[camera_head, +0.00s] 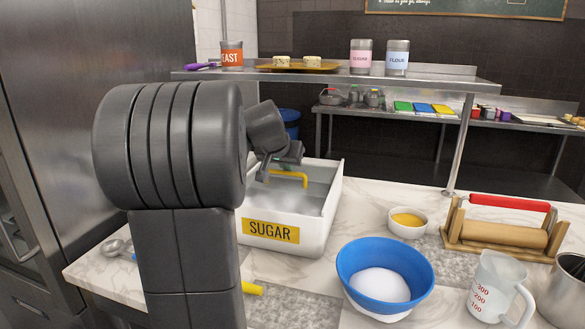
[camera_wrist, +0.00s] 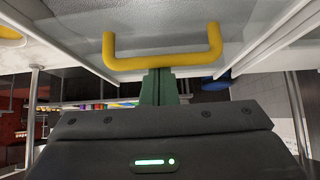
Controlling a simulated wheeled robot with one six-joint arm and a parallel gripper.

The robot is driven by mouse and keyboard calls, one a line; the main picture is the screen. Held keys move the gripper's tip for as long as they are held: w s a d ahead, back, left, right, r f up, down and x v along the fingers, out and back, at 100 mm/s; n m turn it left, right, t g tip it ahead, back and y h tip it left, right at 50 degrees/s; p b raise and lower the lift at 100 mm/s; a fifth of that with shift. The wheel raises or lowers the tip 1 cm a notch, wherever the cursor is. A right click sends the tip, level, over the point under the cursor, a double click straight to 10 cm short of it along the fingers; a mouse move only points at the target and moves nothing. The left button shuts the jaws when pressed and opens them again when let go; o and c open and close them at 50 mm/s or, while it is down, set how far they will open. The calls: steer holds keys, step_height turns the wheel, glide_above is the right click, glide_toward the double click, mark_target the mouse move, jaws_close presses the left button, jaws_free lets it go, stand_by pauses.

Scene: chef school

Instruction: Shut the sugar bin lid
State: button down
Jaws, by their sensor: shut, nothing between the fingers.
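The white sugar bin (camera_head: 317,235) stands on the counter behind my arm, with a yellow SUGAR label on its front. Pale, blurred sugar shows inside its front part. A grey, see-through-looking lid (camera_head: 318,174) with a yellow handle (camera_head: 290,178) lies toward the back; its exact edge is hard to make out. The handle spans the top of the wrist view (camera_wrist: 162,62). My gripper (camera_wrist: 160,88) is shut and empty, its green fingertips right at the middle of the handle's bar. I cannot tell whether they touch it. In the head view my arm partly hides the bin's left side.
A blue bowl (camera_head: 400,262) of white powder, a small bowl (camera_head: 407,226), a rolling pin stand (camera_head: 505,226) and a measuring jug (camera_head: 497,290) stand right of the bin. A raised steel shelf (camera_head: 330,76) with jars runs behind it. Measuring spoons (camera_head: 115,247) lie at left.

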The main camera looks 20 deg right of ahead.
steer(key=s+a+b, duration=0.3)
steer(key=s+a, duration=0.2)
steer(key=s, duration=0.2)
steer(key=shift+s+a+f, duration=0.15)
steer(key=shift+s+a, duration=0.1)
steer(key=shift+a, duration=0.05)
steer(key=shift+f, duration=0.1)
steer(key=p+v, duration=0.1)
steer(key=v, duration=1.3)
steer(key=shift+w+d, duration=0.15)
steer(key=x, duration=1.1)
steer(key=shift+b, duration=0.4)
steer(key=shift+f, duration=0.1)
